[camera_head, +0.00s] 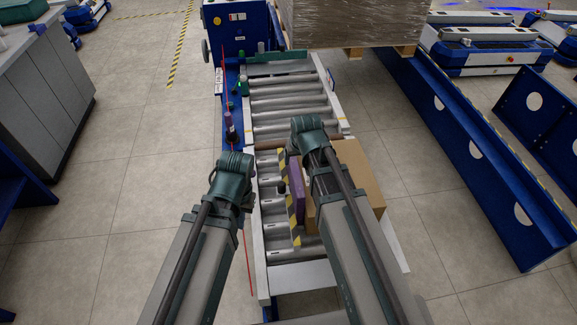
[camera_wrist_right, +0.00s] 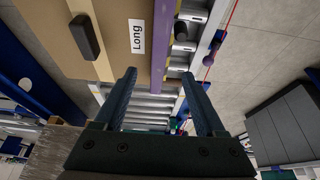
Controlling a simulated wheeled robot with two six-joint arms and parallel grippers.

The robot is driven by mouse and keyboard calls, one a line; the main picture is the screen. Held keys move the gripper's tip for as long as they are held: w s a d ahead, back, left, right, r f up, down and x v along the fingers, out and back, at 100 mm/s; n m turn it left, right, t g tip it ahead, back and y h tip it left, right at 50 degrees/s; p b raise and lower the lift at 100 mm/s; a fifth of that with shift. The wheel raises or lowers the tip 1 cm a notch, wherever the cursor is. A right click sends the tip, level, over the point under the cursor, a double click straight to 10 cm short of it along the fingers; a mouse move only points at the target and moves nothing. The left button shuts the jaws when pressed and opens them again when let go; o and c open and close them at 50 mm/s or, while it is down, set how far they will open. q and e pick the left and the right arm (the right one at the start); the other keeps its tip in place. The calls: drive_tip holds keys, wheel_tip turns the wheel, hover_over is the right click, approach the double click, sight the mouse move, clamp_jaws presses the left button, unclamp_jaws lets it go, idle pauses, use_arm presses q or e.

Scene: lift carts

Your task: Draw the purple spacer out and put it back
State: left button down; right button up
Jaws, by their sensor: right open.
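The purple spacer (camera_head: 297,190) is an upright flat board on the roller conveyor, between a brown carton (camera_head: 362,178) and a yellow-and-black striped strip (camera_head: 284,200). In the right wrist view the spacer (camera_wrist_right: 163,45) runs along the side of the carton (camera_wrist_right: 120,60), which is labelled "Long". My right gripper (camera_wrist_right: 158,74) is open, with the spacer's near end appearing between its fingers; I cannot tell whether they touch it. In the head view my right arm hides part of the carton and its own jaws. My left gripper (camera_head: 231,165) is beside the conveyor's left rail; its fingers are hidden.
Bare rollers (camera_head: 288,98) extend beyond the carton. A blue ledge with small bottles (camera_head: 231,127) and a thin red line run along the left. A large wrapped pallet load (camera_head: 350,22) stands behind.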

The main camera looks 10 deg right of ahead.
sight(295, 169)
drive_tip(key=shift+w, duration=0.15)
drive_tip(key=shift+f, duration=0.1)
drive_tip(key=b+x, duration=1.2)
drive_tip(key=x, duration=0.1)
drive_tip(key=shift+w+f+b, duration=0.15)
drive_tip(key=shift+f+b, duration=0.15)
drive_tip(key=shift+b, duration=0.1)
clamp_jaws()
idle(0.9)
drive_tip(key=shift+r, duration=0.15)
